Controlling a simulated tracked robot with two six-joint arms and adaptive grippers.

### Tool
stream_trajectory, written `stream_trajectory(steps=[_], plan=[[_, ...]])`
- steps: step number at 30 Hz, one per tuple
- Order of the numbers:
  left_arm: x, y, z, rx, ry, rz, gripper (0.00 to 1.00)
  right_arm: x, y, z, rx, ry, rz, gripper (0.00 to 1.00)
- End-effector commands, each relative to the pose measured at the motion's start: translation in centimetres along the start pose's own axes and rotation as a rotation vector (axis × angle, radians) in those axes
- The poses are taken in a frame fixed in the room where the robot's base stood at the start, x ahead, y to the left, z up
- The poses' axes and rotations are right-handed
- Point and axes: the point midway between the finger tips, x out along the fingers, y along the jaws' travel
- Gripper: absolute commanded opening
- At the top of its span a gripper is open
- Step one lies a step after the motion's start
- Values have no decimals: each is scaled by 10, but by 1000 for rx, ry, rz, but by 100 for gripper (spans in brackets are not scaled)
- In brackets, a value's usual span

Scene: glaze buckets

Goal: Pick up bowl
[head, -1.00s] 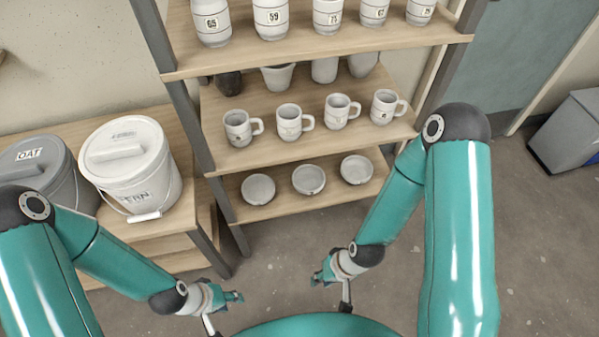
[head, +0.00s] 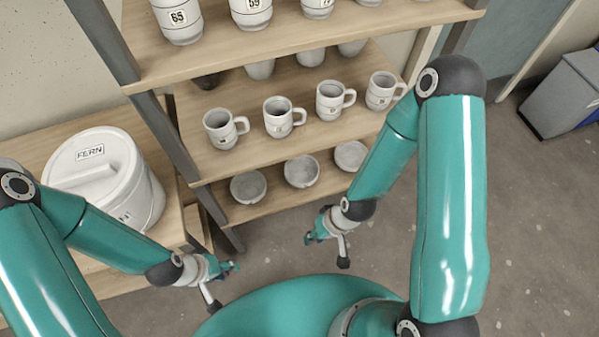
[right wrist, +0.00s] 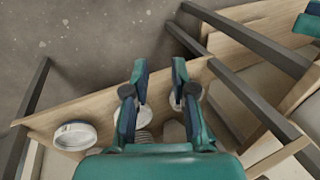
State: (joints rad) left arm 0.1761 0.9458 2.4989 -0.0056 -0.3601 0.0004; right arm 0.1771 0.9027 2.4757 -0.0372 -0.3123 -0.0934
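Three pale bowls stand in a row on the lowest shelf in the head view: a left bowl (head: 248,187), a middle bowl (head: 301,172) and a right bowl (head: 350,156). My right gripper (head: 312,236) is in front of and below the middle bowl in the picture, apart from it. In the right wrist view its two fingers (right wrist: 159,78) are spread with nothing held. One bowl (right wrist: 75,136) shows at the left there; other pale items are partly hidden behind the fingers. My left gripper (head: 232,268) is below the left bowl, over the floor; its opening is too small to judge.
Above the bowls, a shelf holds several mugs (head: 278,117), and a higher one holds numbered cups (head: 250,10). Dark shelf posts (head: 160,130) stand at the left. A white bucket labelled FERN (head: 105,185) sits on a wooden bench. A grey bin (head: 565,95) stands far right.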

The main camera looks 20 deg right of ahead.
Motion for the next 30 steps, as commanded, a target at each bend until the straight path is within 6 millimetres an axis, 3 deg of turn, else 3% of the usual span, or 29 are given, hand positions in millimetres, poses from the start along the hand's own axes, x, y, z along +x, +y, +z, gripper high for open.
stream_trajectory(steps=[1,9,14,18,24,30], plan=[[24,-9,0,-1,-1,0,40,18,8,-11,-68,16,-1,26],[123,-45,0,-1,-2,0,40,63,29,-88,-709,81,39,26],[184,-66,0,-1,-1,0,40,71,46,-131,-1131,100,124,26],[232,-84,-1,-1,-1,0,40,66,61,-161,-1468,85,230,26],[276,-100,-1,-1,-1,0,40,47,79,-185,-1799,25,363,26],[291,-105,-1,0,-1,0,40,36,87,-193,-1934,-20,424,26]])
